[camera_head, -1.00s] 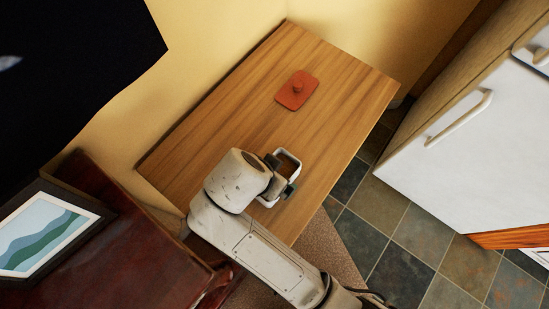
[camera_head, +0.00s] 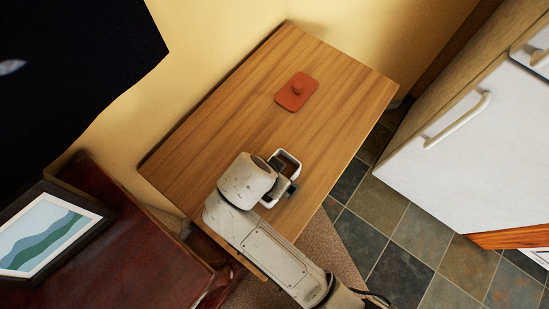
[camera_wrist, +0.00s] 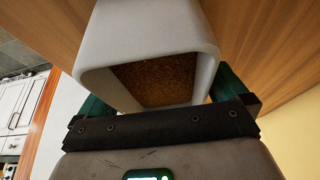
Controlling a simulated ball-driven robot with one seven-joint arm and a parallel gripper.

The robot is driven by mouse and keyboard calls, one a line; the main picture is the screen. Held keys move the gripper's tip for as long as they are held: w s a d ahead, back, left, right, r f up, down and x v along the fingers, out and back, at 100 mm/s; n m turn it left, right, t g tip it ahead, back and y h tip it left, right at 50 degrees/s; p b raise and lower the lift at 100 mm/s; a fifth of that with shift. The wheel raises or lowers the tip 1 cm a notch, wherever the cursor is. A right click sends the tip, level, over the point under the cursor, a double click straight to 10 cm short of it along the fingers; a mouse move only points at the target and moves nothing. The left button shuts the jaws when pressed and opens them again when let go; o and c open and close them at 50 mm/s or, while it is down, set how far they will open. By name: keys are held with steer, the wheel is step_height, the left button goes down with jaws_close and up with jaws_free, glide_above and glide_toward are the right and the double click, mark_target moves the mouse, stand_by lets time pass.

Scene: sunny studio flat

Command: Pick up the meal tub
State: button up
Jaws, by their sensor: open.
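The meal tub appears to be the white, rounded-square tub (camera_wrist: 150,35) with brown, grainy contents, large in the wrist view. In the head view its pale rim (camera_head: 291,157) shows at the near part of the wooden table, partly hidden by my wrist. My gripper (camera_head: 281,176) is open around the tub, with one dark finger at each of two opposite sides. In the wrist view the green fingers flank the tub; whether they touch it I cannot tell.
A flat orange-red lid-like piece with a knob (camera_head: 297,91) lies farther back on the wooden table (camera_head: 230,115). Clear table surrounds it. A dark red cabinet with a framed picture (camera_head: 45,235) is at left, a white fridge-like appliance (camera_head: 450,150) at right.

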steer(key=shift+c, duration=0.5)
steer(key=c, duration=1)
